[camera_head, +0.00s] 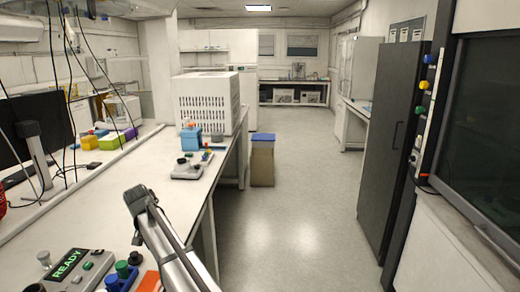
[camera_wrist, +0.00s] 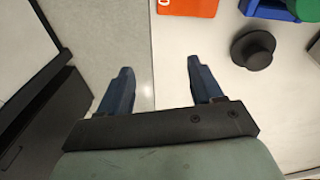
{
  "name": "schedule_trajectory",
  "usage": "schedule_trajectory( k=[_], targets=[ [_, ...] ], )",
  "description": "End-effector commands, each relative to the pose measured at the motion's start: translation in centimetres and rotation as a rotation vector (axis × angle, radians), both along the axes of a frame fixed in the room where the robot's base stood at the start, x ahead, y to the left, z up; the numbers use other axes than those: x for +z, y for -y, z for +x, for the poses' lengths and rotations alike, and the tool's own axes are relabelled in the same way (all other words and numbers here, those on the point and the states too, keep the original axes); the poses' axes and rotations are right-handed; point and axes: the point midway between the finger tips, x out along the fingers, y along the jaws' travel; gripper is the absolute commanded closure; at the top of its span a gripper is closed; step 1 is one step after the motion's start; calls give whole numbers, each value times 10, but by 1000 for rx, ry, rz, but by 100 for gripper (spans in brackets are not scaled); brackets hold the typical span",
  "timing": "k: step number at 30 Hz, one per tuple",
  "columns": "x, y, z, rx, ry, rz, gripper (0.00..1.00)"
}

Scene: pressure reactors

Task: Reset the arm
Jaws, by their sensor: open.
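My arm (camera_head: 172,245) shows in the head view, reaching up from the bottom edge over the front edge of the bench. I cannot make out its fingers there. In the wrist view my gripper (camera_wrist: 160,68) is open, with two dark blue fingers well apart and nothing between them. It points down over the bench edge, with pale floor and a strip of white bench top beneath.
The white bench (camera_head: 165,200) runs along the left. Near the gripper are an orange block (camera_wrist: 187,7), a black knob (camera_wrist: 253,49) and a blue-green part (camera_wrist: 270,10). A READY display (camera_head: 70,262) stands at the left. The aisle floor (camera_head: 300,210) is clear; a dark cabinet (camera_head: 388,150) stands right.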

Motion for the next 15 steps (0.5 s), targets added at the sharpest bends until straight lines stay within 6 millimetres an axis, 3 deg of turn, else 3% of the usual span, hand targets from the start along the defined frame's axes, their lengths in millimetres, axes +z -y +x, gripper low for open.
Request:
schedule_trajectory(
  k=[1,7,15],
  targets=[
    [-13,30,13,-53,16,-13,34],
    [-75,129,49,-203,48,-63,34],
    [-180,214,33,-210,-50,-98,34]
  ],
)
